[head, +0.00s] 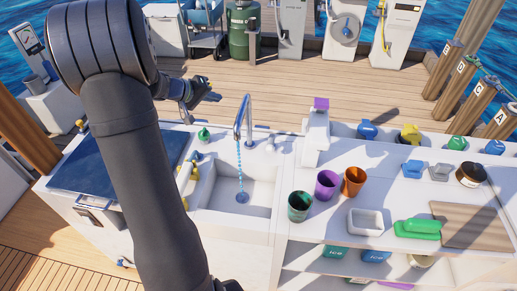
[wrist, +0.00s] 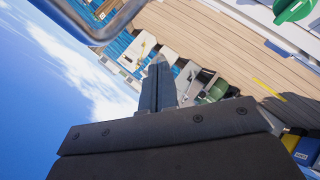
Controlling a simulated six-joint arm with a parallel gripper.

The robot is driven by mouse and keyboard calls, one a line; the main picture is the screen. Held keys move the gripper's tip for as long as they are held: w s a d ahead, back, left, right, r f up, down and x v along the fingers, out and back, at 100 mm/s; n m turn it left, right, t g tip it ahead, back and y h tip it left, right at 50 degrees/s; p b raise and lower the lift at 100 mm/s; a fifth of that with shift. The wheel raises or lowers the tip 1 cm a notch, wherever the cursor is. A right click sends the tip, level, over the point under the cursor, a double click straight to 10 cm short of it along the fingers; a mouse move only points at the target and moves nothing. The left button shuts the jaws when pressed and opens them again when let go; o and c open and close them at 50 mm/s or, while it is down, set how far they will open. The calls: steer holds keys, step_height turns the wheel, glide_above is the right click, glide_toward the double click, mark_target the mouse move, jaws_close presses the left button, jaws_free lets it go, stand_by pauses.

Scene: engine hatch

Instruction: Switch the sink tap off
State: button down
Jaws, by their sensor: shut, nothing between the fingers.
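The sink tap (head: 243,120) is a tall curved metal spout at the back of the white sink basin (head: 209,188). A blue stream of water (head: 240,172) runs from it down to the drain. Small fittings stand by its base, but I cannot tell clearly which is the handle. My gripper (head: 213,95) is left of the spout's top in the head view, apart from it in the picture, pointing right. In the wrist view my gripper (wrist: 158,68) is shut and empty. A curved grey metal tube (wrist: 100,30), probably the spout, crosses the upper left there.
A green item (head: 203,134) stands on the sink's back left rim. Cups, including a purple cup (head: 327,184), and a white tray (head: 365,222) are on the counter to the right. A dark blue lid (head: 100,165) lies left of the sink. Open deck lies behind.

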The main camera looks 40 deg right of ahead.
steer(key=s+a+f+n+t+h, duration=0.1)
steer(key=s+a+f, duration=0.4)
steer(key=s+f, duration=0.6)
steer(key=s+n+h, duration=0.1)
steer(key=s+h, duration=0.1)
steer(key=s, duration=0.1)
steer(key=shift+f, duration=0.15)
steer(key=shift+d, duration=0.1)
glide_toward(271, 145)
steer(key=w+d+f, duration=0.2)
steer(key=d, duration=0.1)
steer(key=shift+w+d+f, duration=0.15)
steer(key=shift+w+d, duration=0.15)
steer(key=shift+s+d+f, duration=0.25)
steer(key=shift+s+d, duration=0.05)
steer(key=shift+d, duration=0.1)
